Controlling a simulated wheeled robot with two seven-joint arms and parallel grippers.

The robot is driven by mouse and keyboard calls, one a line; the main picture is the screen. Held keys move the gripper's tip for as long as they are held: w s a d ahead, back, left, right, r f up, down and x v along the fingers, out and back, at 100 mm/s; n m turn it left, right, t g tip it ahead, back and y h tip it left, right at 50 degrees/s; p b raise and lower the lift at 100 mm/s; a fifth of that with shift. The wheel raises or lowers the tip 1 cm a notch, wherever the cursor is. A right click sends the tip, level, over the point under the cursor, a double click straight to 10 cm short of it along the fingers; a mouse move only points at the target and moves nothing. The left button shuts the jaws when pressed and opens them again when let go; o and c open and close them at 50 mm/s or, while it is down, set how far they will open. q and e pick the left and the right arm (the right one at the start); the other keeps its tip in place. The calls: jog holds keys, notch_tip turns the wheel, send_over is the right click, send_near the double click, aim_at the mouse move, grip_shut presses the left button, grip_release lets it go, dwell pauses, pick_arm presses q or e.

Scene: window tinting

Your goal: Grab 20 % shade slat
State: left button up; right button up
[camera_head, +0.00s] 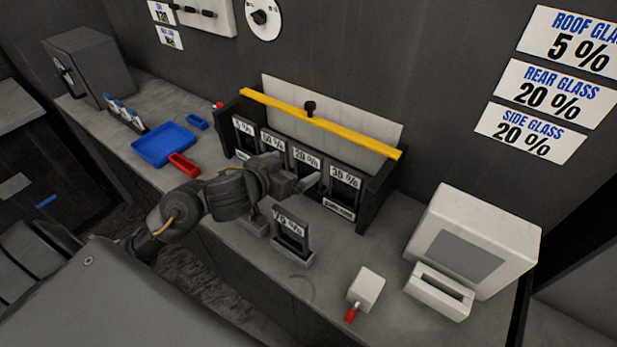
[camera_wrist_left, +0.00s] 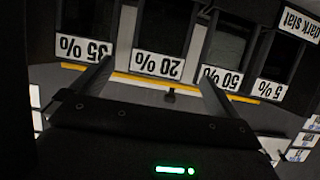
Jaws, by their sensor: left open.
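The 20 % shade slat (camera_head: 306,156) is a dark panel with a white label, standing in a slot of the black rack (camera_head: 376,200) between the 50 % and 35 % slats. In the left wrist view the rack is upside down, and the 20 % slat (camera_wrist_left: 163,30) lies between the lines of my two fingers. My left gripper (camera_head: 298,180) is open and empty in front of the rack, and hides the lower part of this slat in the head view. The fingers (camera_wrist_left: 154,88) also show in the wrist view; whether they touch anything cannot be told. My right gripper is not in view.
A 70 % slat (camera_head: 291,236) stands in a small holder under my left gripper. A yellow bar (camera_head: 320,123) runs along the rack's back. A white device (camera_head: 480,240) and a small white block with a red handle (camera_head: 366,289) are right. A blue tray (camera_head: 163,144) is left.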

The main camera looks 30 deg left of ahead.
aim_at(306, 160)
pick_arm(q)
jog(key=b+x, duration=0.3)
jog(key=x, duration=0.3)
jog(key=shift+s+r, duration=0.1)
jog(key=shift+r, duration=0.1)
jog(key=c, duration=1.3)
jog(key=shift+o, duration=0.2)
